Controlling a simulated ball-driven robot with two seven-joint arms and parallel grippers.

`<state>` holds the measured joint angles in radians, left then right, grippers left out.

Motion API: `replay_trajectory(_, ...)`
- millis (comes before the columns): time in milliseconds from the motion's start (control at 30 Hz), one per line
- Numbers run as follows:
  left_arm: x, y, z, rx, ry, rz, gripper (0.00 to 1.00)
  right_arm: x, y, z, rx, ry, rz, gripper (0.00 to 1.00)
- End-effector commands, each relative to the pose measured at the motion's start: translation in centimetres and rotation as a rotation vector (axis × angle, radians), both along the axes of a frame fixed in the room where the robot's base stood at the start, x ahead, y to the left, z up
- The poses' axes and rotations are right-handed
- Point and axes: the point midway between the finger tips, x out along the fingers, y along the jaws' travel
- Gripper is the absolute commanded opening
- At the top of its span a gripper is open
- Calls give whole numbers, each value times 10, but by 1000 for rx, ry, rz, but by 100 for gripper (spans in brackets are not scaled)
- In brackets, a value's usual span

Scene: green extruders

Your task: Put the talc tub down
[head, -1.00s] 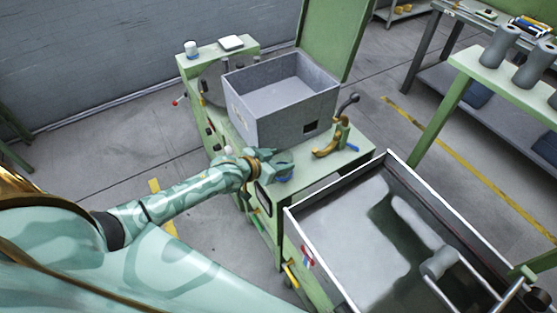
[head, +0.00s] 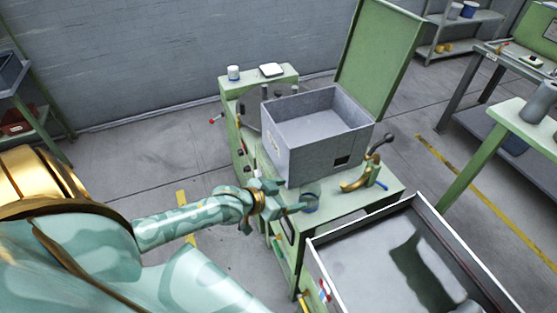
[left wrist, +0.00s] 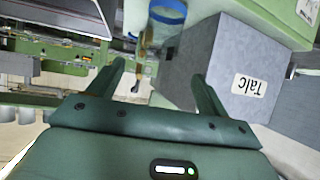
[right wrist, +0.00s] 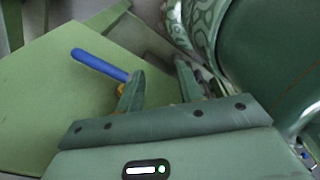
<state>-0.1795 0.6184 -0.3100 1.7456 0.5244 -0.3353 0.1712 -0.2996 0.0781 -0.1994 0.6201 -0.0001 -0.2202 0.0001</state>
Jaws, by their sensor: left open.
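The talc tub (head: 310,203) is a small grey round tub with blue at its base. It stands on the green bench top, near its front left edge, in front of the large grey box (head: 312,150). In the left wrist view a blue-rimmed tub (left wrist: 167,14) lies beyond the fingertips, between their lines. My left gripper (head: 290,201) is open beside the tub, and its fingers (left wrist: 158,74) hold nothing. My right gripper (right wrist: 160,68) is open and empty above a green surface, near a blue handle (right wrist: 98,64).
A brass lever (head: 362,178) with a dark knob stands right of the tub. A white jar (head: 233,73) and a white square item (head: 271,69) are at the back. An open metal bin (head: 350,238) is at front right. A raised green lid (head: 380,50) stands behind the box.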

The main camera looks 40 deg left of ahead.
Motion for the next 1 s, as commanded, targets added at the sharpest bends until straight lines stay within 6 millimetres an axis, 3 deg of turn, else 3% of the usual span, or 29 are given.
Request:
replay_trajectory(200,-28,10,17,1,1,0,78,0,1,7,1,-1,0,36)
replay_trajectory(567,-34,14,14,5,8,7,78,0,1,7,1,-1,1,36)
replay_trajectory(667,-40,26,-17,36,51,46,78,0,1,7,1,-1,1,36)
replay_trajectory(767,-63,46,-80,97,151,112,78,0,0,7,0,-1,1,36)
replay_trajectory(867,-110,59,-160,172,302,165,78,0,-1,7,-1,0,2,36)
replay_trajectory(900,-135,59,-190,202,368,174,78,0,-1,7,-2,-1,2,36)
replay_trajectory(1000,-205,47,-254,260,533,170,78,0,-2,7,-2,-1,2,36)
